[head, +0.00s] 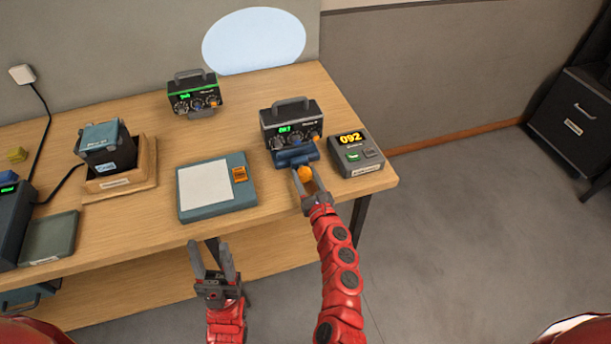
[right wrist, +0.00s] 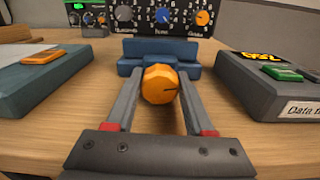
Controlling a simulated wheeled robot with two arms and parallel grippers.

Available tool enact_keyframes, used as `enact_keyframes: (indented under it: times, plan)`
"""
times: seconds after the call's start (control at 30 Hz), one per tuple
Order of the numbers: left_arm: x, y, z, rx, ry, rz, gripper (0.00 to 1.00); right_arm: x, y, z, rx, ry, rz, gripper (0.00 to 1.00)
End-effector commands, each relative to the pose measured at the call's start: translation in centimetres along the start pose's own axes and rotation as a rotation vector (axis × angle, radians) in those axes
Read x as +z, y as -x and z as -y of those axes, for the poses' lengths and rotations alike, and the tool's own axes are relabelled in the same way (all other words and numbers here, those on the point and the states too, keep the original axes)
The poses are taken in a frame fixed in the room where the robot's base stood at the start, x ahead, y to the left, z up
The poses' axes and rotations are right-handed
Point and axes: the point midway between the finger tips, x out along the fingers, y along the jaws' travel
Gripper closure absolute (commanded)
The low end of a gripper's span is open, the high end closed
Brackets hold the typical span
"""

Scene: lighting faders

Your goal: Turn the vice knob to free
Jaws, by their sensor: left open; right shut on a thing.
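The blue vice (head: 296,154) stands on the table in front of a black device with a handle; it also shows in the right wrist view (right wrist: 160,55). Its orange knob (head: 305,173) faces me, with a dark pointer line on its face in the right wrist view (right wrist: 160,84). My right gripper (head: 307,178) is at the knob, one finger on each side, and is shut on it. My left gripper (head: 211,262) is open and empty, in front of the table's front edge.
The black device (head: 290,120) with a green display is behind the vice. A grey box reading 092 (head: 356,153) is close on the right. A flat teal panel (head: 217,187) lies to the left. A second device (head: 194,92) is further back.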

Motion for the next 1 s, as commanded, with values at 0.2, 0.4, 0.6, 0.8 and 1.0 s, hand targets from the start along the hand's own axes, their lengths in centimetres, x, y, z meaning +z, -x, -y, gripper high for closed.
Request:
enact_keyframes:
  times: [0.2,0.4,0.6,0.8,1.0]
  plan:
    - [0.1,0.8,0.0,0.000,0.000,0.000,0.50,-0.1,0.0,0.0,-0.001,0.094,0.003,1.00]
    - [0.3,1.8,-0.1,0.000,0.000,0.000,0.50,-0.2,0.0,0.0,-0.001,0.241,0.002,1.00]
    - [0.5,2.7,-0.1,0.000,0.000,0.000,0.50,-0.2,0.0,-0.1,0.000,0.388,0.002,1.00]
    - [0.6,3.4,-0.2,0.000,0.000,0.000,0.50,-0.1,0.0,-0.1,-0.002,0.506,0.001,1.00]
    - [0.6,3.7,-0.2,0.000,0.000,0.000,0.50,-0.1,0.0,-0.1,-0.003,0.576,0.001,1.00]
